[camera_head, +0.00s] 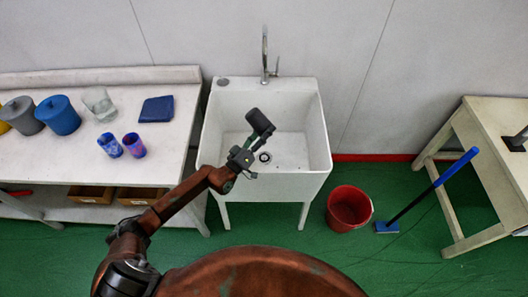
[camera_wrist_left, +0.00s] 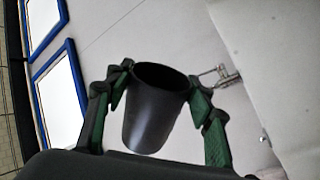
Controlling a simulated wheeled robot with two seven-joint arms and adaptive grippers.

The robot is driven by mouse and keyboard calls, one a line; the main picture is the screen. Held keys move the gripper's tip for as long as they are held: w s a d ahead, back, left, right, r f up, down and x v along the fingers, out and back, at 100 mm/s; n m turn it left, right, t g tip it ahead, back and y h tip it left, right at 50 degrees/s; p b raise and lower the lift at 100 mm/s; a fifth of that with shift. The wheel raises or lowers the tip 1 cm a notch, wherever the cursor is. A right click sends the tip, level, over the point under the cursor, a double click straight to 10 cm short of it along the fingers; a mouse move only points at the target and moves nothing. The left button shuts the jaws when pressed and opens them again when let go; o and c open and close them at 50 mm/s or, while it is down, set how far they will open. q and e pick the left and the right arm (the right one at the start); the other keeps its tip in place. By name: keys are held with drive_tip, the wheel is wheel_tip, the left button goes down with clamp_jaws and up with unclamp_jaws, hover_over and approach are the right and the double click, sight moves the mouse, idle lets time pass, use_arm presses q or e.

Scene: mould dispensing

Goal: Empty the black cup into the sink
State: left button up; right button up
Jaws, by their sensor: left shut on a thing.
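The black cup (camera_head: 260,122) is over the basin of the white sink (camera_head: 318,150) in the head view. My left gripper (camera_head: 248,150) is shut on it and holds it tilted. In the left wrist view the black cup (camera_wrist_left: 155,112) sits between the two fingers of the left gripper (camera_wrist_left: 160,98), and its dark mouth shows. I cannot see what is inside the cup, and no stream shows coming out of it. The sink drain shows just below the cup in the head view. My right gripper is not in view.
The tap (camera_head: 265,60) stands at the sink's back edge. Left, a white table (camera_head: 60,165) bears lidded pots, a glass (camera_head: 98,103), a blue cloth (camera_head: 157,109) and two patterned cups. A red bucket (camera_head: 349,208) and blue squeegee (camera_head: 430,190) stand right of the sink.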

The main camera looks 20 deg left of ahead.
use_arm(q)
drive_tip(key=shift+d+f+m+b, duration=0.15)
drive_tip(key=shift+f+m+b, duration=0.4)
drive_tip(key=shift+f, duration=0.3)
